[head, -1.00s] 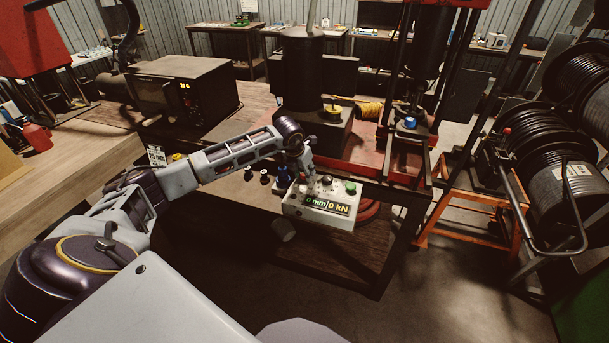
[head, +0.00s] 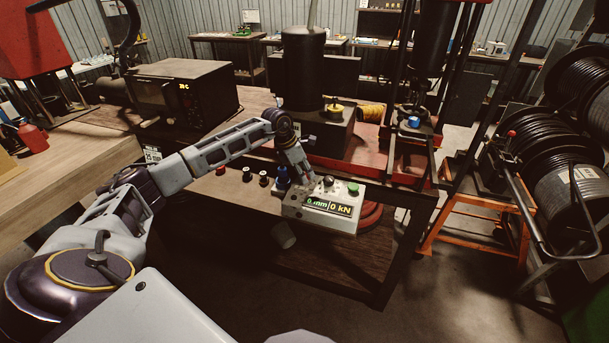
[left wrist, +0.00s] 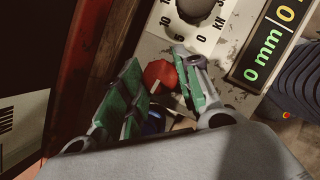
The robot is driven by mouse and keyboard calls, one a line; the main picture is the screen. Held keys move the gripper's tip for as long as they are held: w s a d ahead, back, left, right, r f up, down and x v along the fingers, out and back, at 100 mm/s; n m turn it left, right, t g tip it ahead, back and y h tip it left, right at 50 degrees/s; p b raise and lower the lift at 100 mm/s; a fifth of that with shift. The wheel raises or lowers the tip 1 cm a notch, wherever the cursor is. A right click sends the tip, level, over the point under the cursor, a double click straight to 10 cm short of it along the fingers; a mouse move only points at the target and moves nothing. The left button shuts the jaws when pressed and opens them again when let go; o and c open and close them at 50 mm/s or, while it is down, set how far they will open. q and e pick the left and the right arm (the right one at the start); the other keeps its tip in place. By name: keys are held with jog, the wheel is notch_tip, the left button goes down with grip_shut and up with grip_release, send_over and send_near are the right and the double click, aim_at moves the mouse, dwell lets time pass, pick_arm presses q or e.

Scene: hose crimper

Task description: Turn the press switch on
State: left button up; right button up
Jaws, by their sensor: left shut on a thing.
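The press control box (head: 318,212) is a worn white box on the bench front. Its lit display (head: 328,206) reads 0 mm and 0 kN. It has a black dial (head: 328,181) and a green button (head: 353,188) on top. My left gripper (head: 305,176) reaches down at the box's left end. In the left wrist view, its green-padded fingers (left wrist: 159,68) are shut on a red knob (left wrist: 160,75) beside the black dial (left wrist: 195,9). The fingers hide the knob's sides. My right gripper is not in view.
A black oven-like box (head: 190,92) stands further left. Black hose reels (head: 555,170) stand at the right. The floor in front is clear.

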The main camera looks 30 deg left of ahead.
pick_arm(q)
jog(key=shift+w+m, duration=0.1)
jog(key=shift+m, duration=0.5)
jog(key=m+g+h+b, duration=0.1)
jog(key=m+b, duration=0.1)
jog(key=m, duration=0.1)
jog(key=shift+a+m, duration=0.1)
jog(key=shift+m, duration=0.3)
jog(key=shift+w+m+g, duration=0.1)
jog(key=shift+m+g, duration=0.3)
jog(key=shift+m, duration=0.2)
jog(key=shift+m+g+h+b, duration=0.3)
jog(key=shift+m+b, duration=0.05)
jog(key=shift+m, duration=0.45)
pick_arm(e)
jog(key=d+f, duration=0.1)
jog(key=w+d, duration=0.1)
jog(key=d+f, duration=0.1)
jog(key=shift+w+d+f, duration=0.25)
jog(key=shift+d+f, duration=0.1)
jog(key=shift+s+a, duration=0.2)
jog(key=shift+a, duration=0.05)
pick_arm(q)
jog(key=o, duration=1)
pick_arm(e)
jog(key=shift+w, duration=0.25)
